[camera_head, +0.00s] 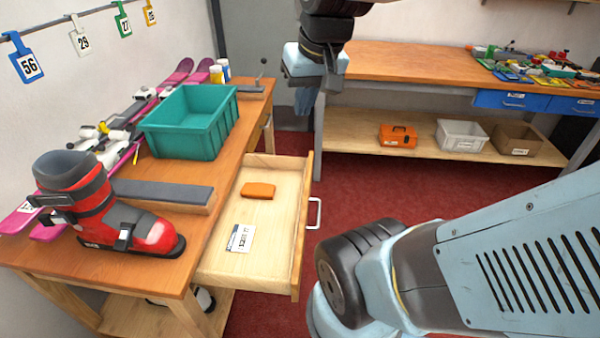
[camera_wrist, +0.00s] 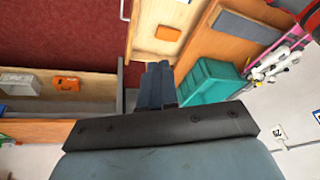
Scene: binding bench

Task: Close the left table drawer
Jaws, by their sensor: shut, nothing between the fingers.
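The left table drawer (camera_head: 272,220) is pulled out to the right from under the left table (camera_head: 228,160). Its silver handle (camera_head: 315,213) faces the open floor. Inside lie an orange block (camera_head: 258,190) and a white printed card (camera_head: 240,238). My gripper (camera_head: 306,108) hangs beyond the drawer, apart from it, with its fingers pointing down and partly hidden by the wrist. In the wrist view, my gripper (camera_wrist: 157,66) has its fingers together and empty. The drawer (camera_wrist: 146,40) shows ahead of them there, with the orange block (camera_wrist: 167,33) in it.
A red ski boot (camera_head: 110,205), a grey-topped block (camera_head: 165,192), skis (camera_head: 140,105) and a green bin (camera_head: 190,125) are on the left table. A workbench (camera_head: 400,62) stands behind. Red carpet (camera_head: 385,185) beside the drawer is clear.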

